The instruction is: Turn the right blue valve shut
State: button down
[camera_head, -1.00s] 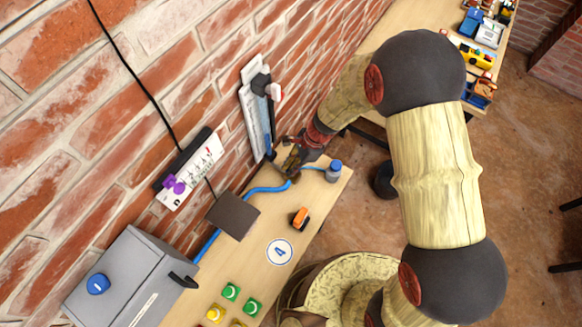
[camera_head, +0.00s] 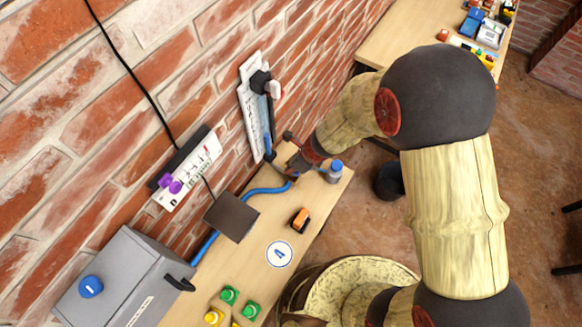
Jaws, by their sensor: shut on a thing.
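A narrow panel (camera_head: 251,103) on the brick wall carries a black part with a white and red end at its top. A blue valve handle (camera_head: 268,146) shows at the panel's lower right end. My gripper (camera_head: 280,168) is at this lower end, just above the table by the wall. Its jaws are closed at the blue handle, and the contact itself is small and partly hidden by my wrist. The handle's exact angle is hard to tell.
A blue hose (camera_head: 264,190) runs along the table below my gripper. An orange-black object (camera_head: 300,219), a dark plate (camera_head: 231,216) and a grey box (camera_head: 128,285) are nearer. A power strip (camera_head: 188,170) hangs left.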

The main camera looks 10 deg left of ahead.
jog(key=shift+m, duration=0.3)
jog(key=c, duration=2)
grip_release()
jog(key=shift+o, duration=0.6)
jog(key=v, duration=1.2)
jog(key=shift+s+a, duration=0.1)
